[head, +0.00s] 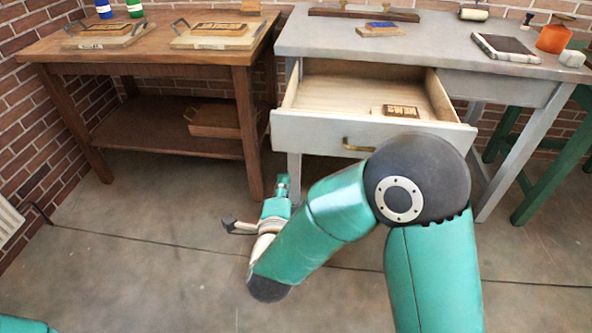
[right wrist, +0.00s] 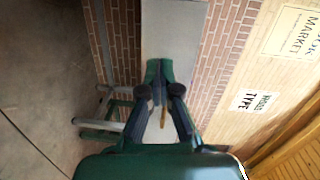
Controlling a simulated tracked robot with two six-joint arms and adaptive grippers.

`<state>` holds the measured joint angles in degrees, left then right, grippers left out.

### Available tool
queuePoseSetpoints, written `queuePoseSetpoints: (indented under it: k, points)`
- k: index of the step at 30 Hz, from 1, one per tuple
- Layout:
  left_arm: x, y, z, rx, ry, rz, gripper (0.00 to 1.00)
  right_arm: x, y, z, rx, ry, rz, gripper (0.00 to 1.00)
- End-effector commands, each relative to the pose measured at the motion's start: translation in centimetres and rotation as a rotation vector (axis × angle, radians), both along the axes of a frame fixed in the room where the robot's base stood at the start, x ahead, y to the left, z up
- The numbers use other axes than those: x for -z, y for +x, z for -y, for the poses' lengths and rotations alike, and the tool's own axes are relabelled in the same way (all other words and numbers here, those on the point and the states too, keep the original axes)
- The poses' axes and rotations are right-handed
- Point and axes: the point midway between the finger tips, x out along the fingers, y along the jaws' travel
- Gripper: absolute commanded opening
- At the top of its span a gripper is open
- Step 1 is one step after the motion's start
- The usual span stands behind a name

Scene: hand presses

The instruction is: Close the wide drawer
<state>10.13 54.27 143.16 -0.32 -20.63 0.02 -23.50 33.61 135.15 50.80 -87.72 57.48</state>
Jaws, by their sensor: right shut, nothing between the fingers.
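The wide drawer (head: 318,132) of the grey table (head: 455,55) is pulled well out. Its pale wooden inside shows, and a brass handle (head: 358,146) is on its front, partly hidden by my right arm. A small printing block (head: 401,111) lies in the drawer. My right gripper (head: 283,181) is in front of the drawer's left end and appears lower than its front panel, with no clear contact. In the right wrist view its fingers (right wrist: 160,72) are together and empty, against a grey surface. My left gripper is out of view.
A brown wooden table (head: 150,42) with two boards on top and a lower shelf (head: 165,130) stands at the left. A tablet-like tray (head: 505,47) and an orange cup (head: 553,38) stand on the grey table. A green stand (head: 545,170) is at the right. The floor in front is clear.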

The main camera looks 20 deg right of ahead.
Motion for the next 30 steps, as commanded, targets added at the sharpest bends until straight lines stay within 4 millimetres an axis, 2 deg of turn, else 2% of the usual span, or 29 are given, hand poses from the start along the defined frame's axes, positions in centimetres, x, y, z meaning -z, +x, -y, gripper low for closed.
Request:
queuePoseSetpoints:
  k: [1,3,7,11,24,30]
  points:
    - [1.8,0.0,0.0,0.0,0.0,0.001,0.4,0.6,-0.3,0.0,0.023,0.019,0.044,0.0]
    - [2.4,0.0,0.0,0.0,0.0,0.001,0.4,0.2,-0.6,0.2,0.049,0.037,0.085,0.0]
    - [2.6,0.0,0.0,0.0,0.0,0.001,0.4,-0.4,-0.7,0.6,0.072,0.054,0.122,0.0]
    - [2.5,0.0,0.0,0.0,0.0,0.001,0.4,-0.6,0.3,1.3,0.078,0.056,0.124,0.0]
    - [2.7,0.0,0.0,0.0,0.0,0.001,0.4,-0.5,7.4,5.7,0.077,0.054,0.122,0.0]
    - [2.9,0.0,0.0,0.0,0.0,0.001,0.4,-0.5,9.9,7.2,0.074,0.053,0.122,0.0]
